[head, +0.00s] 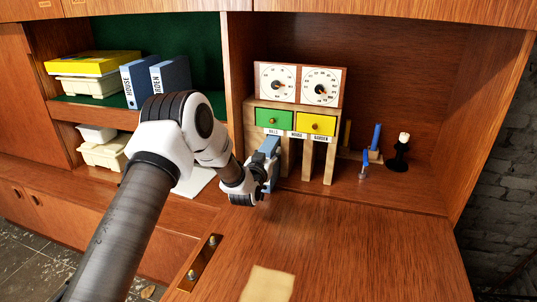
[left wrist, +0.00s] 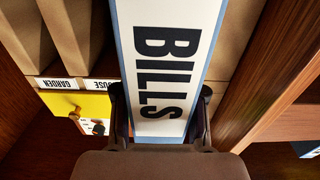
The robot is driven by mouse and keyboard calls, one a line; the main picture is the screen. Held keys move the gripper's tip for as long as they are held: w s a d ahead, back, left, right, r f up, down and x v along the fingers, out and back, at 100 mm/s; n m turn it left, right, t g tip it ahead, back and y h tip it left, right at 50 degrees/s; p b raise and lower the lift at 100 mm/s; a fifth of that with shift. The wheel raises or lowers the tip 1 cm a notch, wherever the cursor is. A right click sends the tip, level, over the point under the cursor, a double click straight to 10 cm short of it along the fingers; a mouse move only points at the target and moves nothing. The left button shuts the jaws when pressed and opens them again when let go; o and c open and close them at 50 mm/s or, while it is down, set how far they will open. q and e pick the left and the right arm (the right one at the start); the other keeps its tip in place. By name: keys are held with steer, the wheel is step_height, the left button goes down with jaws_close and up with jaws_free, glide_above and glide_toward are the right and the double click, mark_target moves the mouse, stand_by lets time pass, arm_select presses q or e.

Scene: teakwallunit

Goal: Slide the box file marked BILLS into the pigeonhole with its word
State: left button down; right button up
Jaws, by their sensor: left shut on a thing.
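The blue box file marked BILLS (head: 270,147) has a white spine label that fills the middle of the left wrist view (left wrist: 165,60). My left gripper (left wrist: 160,115) is shut across its spine; in the head view the gripper (head: 264,180) is at the front of the wooden pigeonhole unit (head: 308,160). The file stands at the left pigeonhole, under the word BILLS (head: 272,131), between light wooden walls in the left wrist view. How deep it sits is hidden. The HOUSE and GARDEN pigeonholes to its right look empty. My right gripper is out of view.
Blue HOUSE (head: 137,84) and GARDEN (head: 170,76) files stand on the left shelf beside a yellow box (head: 92,63). Green (head: 273,118) and yellow (head: 315,124) drawers and two dials sit above the pigeonholes. A black candlestick (head: 399,155) stands to the right. The front desk surface is mostly clear.

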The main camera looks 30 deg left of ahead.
arm_select(q)
steer(key=shift+b+x, duration=0.55)
steer(key=shift+x, duration=0.85)
stand_by(1.9)
steer(key=shift+r, duration=0.1)
steer(key=shift+p+v, duration=0.95)
steer(key=shift+v, duration=1.45)
steer(key=p+v, duration=0.2)
steer(key=v, duration=0.5)
steer(key=shift+s, duration=0.25)
steer(key=shift+w, duration=0.6)
stand_by(0.8)
